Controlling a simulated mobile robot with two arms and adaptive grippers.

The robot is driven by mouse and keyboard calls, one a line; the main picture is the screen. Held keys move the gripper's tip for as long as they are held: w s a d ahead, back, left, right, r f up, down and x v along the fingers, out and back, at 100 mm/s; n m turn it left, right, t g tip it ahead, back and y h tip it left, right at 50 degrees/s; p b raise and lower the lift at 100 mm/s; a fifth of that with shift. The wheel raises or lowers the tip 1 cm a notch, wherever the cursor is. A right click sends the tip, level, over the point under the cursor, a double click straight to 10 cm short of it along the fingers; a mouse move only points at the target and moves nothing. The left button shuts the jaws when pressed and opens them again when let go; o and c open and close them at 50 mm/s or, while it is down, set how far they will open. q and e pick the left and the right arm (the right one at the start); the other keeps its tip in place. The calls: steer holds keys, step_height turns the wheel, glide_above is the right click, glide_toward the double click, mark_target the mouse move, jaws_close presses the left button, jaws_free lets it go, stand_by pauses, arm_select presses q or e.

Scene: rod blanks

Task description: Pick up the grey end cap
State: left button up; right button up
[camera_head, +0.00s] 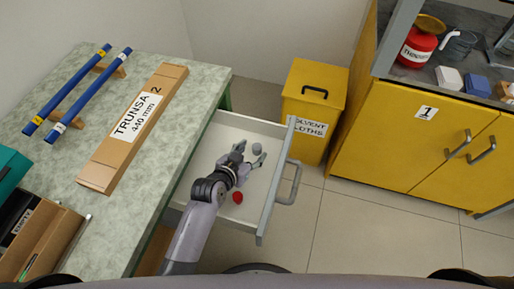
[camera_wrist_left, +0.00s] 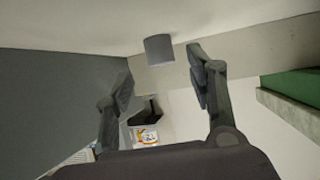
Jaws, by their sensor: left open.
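The grey end cap (camera_head: 257,148) lies in the open drawer (camera_head: 225,125), and a red cap (camera_head: 237,197) lies nearer the front of the picture in the same drawer. My left gripper (camera_head: 253,155) is inside the drawer, open, with its fingers towards the grey end cap. In the left wrist view the grey end cap (camera_wrist_left: 159,48) shows as a short grey cylinder beyond the two spread fingertips (camera_wrist_left: 160,68), apparently not touched by either. My right gripper is not in view.
The drawer front (camera_head: 274,190) with its handle stands out from the green-topped workbench (camera_head: 60,160). A long cardboard box (camera_head: 105,165) and two blue rods (camera_head: 70,85) lie on the bench. A yellow solvent cloths bin (camera_head: 318,105) stands behind the drawer. Floor to the right is clear.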

mark_target(256, 147)
arm_select(q)
steer(key=x, duration=0.3)
steer(key=shift+w, duration=0.25)
steer(key=shift+c, duration=0.5)
steer(key=c, duration=0.7)
steer(key=shift+c, duration=0.2)
